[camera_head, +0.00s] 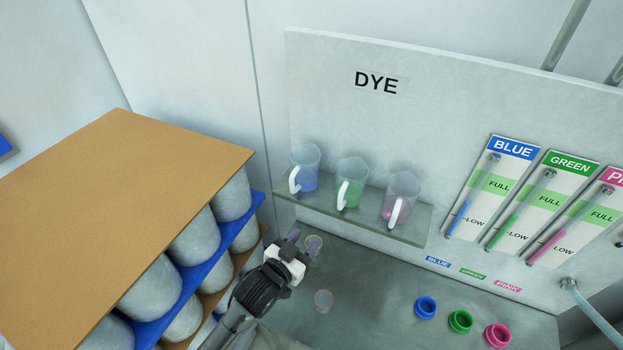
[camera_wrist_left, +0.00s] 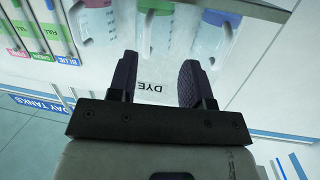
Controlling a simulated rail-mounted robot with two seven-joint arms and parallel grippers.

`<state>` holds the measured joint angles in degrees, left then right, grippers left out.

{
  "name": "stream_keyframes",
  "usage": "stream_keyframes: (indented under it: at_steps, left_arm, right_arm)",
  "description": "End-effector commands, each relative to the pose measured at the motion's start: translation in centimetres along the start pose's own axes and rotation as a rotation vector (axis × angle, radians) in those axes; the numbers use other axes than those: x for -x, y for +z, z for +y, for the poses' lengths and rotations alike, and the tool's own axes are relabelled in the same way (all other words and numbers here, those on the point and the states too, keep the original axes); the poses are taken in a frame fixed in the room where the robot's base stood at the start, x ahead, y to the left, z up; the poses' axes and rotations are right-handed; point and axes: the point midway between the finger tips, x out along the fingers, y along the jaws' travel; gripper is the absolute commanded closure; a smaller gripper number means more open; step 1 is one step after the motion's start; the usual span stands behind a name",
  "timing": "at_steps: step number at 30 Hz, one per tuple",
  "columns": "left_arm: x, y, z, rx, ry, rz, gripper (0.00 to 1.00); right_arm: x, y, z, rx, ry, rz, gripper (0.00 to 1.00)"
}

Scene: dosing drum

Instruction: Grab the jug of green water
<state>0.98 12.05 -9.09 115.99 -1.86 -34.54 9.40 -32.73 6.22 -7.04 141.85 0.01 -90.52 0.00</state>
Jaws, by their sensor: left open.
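The jug of green water (camera_head: 352,182) is clear with a white handle and stands in the middle of three jugs on the wall shelf (camera_head: 412,232) under the DYE sign. It also shows at the top of the left wrist view (camera_wrist_left: 155,22), beyond my fingers. My left gripper (camera_head: 304,241) is open and empty, below and to the left of the green jug in the head view, apart from it. Its two dark fingers (camera_wrist_left: 155,80) show spread in the left wrist view. My right gripper is in neither view.
The blue jug (camera_head: 305,169) and pink jug (camera_head: 402,192) flank the green one closely. A rack of grey drums (camera_head: 196,240) stands at left. A small red-rimmed cup (camera_head: 323,300) and blue, green and pink caps (camera_head: 460,321) are on the counter (camera_head: 380,300).

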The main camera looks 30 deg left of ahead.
Motion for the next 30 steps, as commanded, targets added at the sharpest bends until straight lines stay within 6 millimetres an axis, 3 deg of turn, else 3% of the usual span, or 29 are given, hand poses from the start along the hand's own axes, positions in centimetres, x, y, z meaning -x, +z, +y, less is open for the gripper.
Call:
stream_keyframes:
  at_steps: [3, 8, 21, 30]
  left_arm:
    - [0.1, -1.7, 0.3, 0.027, 0.018, 0.102, 0.55]
    - [-0.4, -2.9, 0.4, 0.053, 0.03, 0.161, 0.55]
    - [-7.0, -4.1, 0.6, 0.065, 0.031, 0.161, 0.55]
    - [-8.5, -4.3, 0.7, 0.064, 0.031, 0.16, 0.55]
  right_arm:
    - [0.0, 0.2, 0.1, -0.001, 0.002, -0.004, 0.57]
    - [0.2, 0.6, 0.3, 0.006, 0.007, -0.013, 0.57]
    - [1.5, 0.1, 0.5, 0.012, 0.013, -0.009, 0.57]
    - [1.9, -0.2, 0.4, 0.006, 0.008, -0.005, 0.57]
